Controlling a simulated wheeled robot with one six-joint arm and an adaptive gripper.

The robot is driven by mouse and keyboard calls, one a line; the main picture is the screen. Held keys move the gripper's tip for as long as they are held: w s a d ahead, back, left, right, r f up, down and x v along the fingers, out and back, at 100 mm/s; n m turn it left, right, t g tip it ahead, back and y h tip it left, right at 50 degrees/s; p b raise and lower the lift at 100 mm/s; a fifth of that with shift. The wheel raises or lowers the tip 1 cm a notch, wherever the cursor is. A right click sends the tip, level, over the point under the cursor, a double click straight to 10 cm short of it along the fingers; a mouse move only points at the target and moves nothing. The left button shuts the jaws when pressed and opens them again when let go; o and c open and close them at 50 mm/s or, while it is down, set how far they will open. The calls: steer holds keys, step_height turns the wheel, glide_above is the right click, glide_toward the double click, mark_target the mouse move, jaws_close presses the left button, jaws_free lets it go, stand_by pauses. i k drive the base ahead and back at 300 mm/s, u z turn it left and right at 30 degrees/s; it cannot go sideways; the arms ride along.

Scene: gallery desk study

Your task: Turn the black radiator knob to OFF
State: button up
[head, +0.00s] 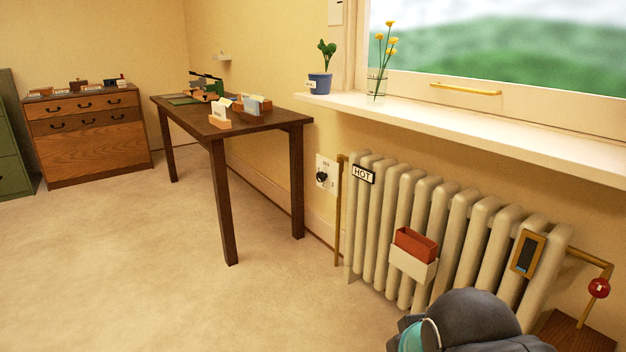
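The plate has small marks above the knob, too small to read. I cannot tell which setting the knob points to. A dark grey rounded part of my arm with a teal band shows at the bottom right, in front of the radiator. My gripper's fingers are not in view, and nothing of mine is seen near the knob.
A dark wooden desk (272,122) stands left of the knob. A vertical brass pipe (339,215) runs between plate and radiator. The radiator carries a HOT sign (363,175) and a red-and-cream holder (414,255). A red round valve (599,288) is at right. The carpet (150,270) is clear.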

mark_target(321, 177)
steer(key=u, duration=0.5)
steer(key=i, duration=1.25)
steer(key=z, duration=0.15)
